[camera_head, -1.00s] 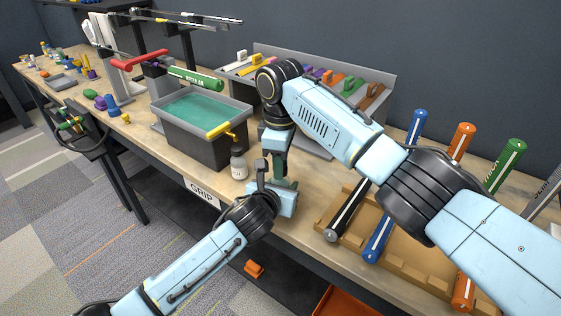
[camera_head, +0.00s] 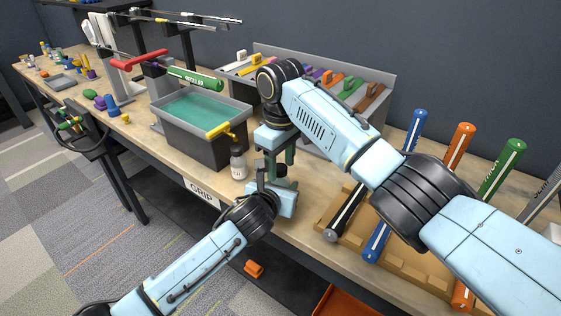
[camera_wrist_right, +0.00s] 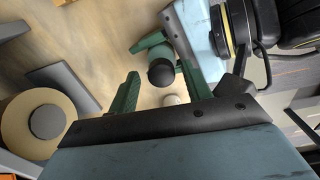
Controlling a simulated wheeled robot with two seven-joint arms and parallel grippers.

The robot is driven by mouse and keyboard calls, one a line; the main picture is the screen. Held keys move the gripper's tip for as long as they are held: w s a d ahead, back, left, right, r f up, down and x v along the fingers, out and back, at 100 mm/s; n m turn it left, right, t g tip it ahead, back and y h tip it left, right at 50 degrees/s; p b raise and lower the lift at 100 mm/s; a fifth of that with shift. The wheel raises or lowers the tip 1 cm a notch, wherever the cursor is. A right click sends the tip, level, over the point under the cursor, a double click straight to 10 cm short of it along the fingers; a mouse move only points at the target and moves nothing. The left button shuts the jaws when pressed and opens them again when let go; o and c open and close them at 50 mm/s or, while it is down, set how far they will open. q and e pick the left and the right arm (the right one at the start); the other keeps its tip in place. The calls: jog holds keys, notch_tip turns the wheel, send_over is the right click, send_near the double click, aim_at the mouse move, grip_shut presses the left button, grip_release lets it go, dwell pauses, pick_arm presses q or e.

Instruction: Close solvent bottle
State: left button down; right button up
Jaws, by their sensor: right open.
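A small grey bottle (camera_head: 238,165) with a white label stands upright on the bench, left of my grippers. My left gripper (camera_head: 278,186) is low at the bench's front. A pale thing (camera_wrist_right: 172,100) beneath is mostly hidden.
A grey tub (camera_head: 205,145) of green liquid with a yellow-handled tool stands behind the bottle. A wooden rack (camera_head: 410,262) with several clubs grips lies to the right. A tan roll (camera_wrist_right: 15,125) shows in the wrist view. The bench edge is close in front.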

jog(key=shift+a+r, duration=0.1)
notch_tip(320, 180, up, 12)
dwell(0.4)
pick_arm(q)
jog(key=c, duration=0.8)
grip_release()
jog(key=p+v, duration=0.2)
jog(key=v, duration=1.1)
jog(key=shift+s+p, duration=0.2)
jog(key=shift+p, duration=0.15)
pick_arm(e)
notch_tip(320, 180, up, 2)
jog(key=shift+r, duration=0.25)
